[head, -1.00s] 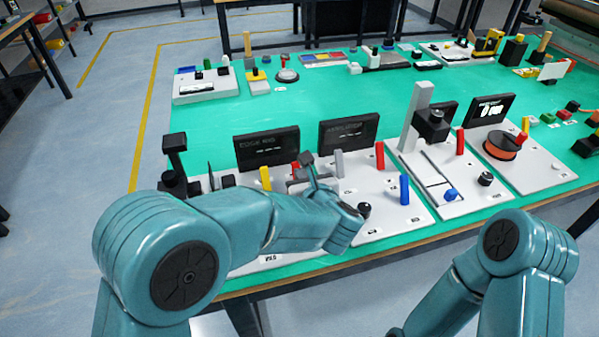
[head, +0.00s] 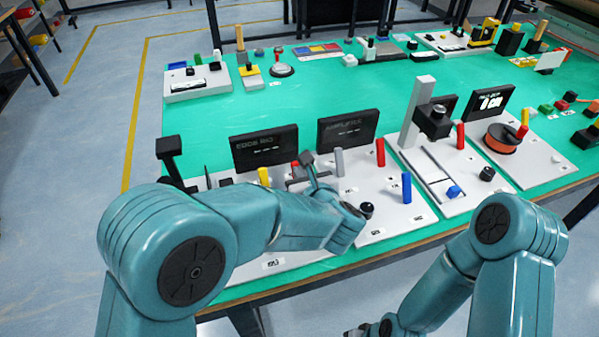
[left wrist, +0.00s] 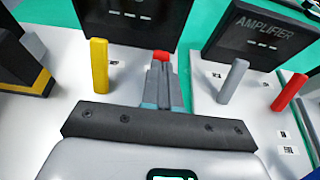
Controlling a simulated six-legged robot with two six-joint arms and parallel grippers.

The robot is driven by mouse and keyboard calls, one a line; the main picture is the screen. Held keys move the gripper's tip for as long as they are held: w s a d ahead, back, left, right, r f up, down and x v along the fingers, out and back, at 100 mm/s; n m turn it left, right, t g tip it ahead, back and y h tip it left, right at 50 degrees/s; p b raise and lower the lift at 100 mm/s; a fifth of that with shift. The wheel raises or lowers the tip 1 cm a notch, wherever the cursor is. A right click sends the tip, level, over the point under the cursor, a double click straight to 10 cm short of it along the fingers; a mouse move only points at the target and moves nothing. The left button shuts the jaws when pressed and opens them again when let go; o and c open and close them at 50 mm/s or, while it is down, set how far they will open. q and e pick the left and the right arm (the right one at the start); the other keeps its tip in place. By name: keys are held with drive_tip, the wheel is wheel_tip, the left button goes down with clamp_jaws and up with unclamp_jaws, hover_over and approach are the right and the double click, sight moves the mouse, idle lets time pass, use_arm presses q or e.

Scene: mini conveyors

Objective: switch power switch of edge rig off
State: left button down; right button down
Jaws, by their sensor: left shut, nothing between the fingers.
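The edge rig is a pale panel with a dark display (head: 264,147) showing dashes; the display is cut off at the top of the left wrist view (left wrist: 135,15). A yellow lever (head: 264,177) stands in front of it, also in the left wrist view (left wrist: 99,65). A small red part (left wrist: 160,56) shows just beyond my left fingertips; I cannot tell whether it is the power switch or whether they touch. My left gripper (left wrist: 162,75) is shut and empty, low over the panel, also in the head view (head: 298,173).
The amplifier panel is at the right, with a dark display (head: 348,129), a grey lever (head: 339,162), a red lever (head: 380,152) and a blue lever (head: 406,188). A dark upright post (head: 170,155) stands at the left. The green mat (head: 300,95) behind the panels is mostly clear.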

use_arm(q)
drive_tip(key=shift+w+a+r+g, duration=0.1)
drive_tip(key=shift+w+a+g, duration=0.05)
drive_tip(key=shift+w+g, duration=0.2)
drive_tip(key=shift+w+a+r+g+p, duration=0.15)
drive_tip(key=shift+w+g+p, duration=0.2)
drive_tip(key=shift+p, duration=0.35)
drive_tip(key=shift+h, duration=0.3)
drive_tip(key=shift+g, duration=0.3)
